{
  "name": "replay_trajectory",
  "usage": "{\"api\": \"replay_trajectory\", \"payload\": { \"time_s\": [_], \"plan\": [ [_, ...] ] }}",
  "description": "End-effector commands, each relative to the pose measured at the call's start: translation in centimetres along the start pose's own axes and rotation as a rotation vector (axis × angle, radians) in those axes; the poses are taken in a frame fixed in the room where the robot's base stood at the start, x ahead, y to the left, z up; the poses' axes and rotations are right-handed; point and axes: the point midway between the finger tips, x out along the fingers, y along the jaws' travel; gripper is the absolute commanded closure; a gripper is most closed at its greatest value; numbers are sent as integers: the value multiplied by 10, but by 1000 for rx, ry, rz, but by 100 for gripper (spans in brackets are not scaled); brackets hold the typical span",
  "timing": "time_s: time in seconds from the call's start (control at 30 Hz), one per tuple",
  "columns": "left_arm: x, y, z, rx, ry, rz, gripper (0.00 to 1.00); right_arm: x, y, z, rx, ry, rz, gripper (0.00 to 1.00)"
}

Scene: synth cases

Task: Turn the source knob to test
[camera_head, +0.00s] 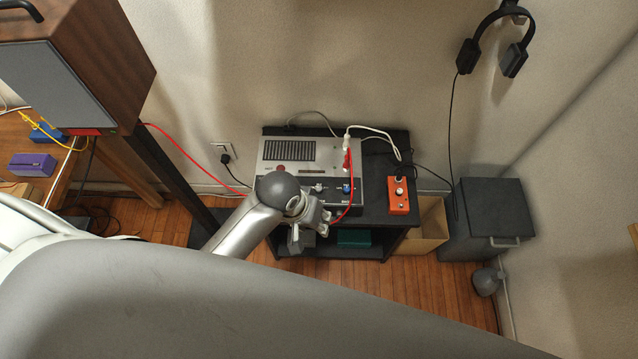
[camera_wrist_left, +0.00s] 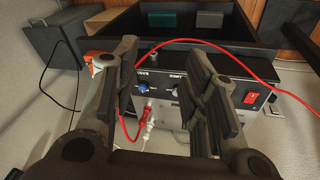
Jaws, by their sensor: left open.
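A grey amplifier-like unit (camera_head: 325,160) sits on a black stand. Its front panel carries a pale knob (camera_head: 318,188) and a blue knob (camera_head: 347,189); the blue knob also shows in the left wrist view (camera_wrist_left: 144,87). Small labels are upside down there and I cannot read which knob is source. My left gripper (camera_head: 312,222) is at the unit's front, near the knobs. In the left wrist view its open fingers (camera_wrist_left: 162,92) stand either side of the knob area, with nothing between them held. The right finger hides part of the panel. My right gripper is in neither view.
Red and white plugs (camera_wrist_left: 146,115) with cables rise from the unit's top. A red cable loops near my left gripper. An orange pedal (camera_head: 398,194) lies right of the unit. A red switch (camera_wrist_left: 252,97) is on the panel. A dark cabinet (camera_head: 487,218) stands at right.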

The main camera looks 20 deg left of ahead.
Motion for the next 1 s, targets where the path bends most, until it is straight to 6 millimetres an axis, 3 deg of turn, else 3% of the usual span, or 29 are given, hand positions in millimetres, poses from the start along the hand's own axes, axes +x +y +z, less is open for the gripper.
{"api": "replay_trajectory", "payload": {
  "time_s": [0.13, 0.27, 0.4, 0.6, 0.83, 1.0],
  "plan": [
    [14, 16, -29, -80, -47, 2, 60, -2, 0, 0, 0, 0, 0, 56],
    [32, 18, -59, -199, -100, -38, 60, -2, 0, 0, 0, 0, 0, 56],
    [46, 2, -97, -366, -131, -121, 60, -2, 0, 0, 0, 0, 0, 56],
    [49, -30, -140, -577, -128, -227, 60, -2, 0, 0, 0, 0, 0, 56],
    [52, -44, -152, -657, -120, -261, 60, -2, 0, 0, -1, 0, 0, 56],
    [71, -48, -148, -657, -122, -263, 60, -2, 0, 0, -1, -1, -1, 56]
  ]
}}
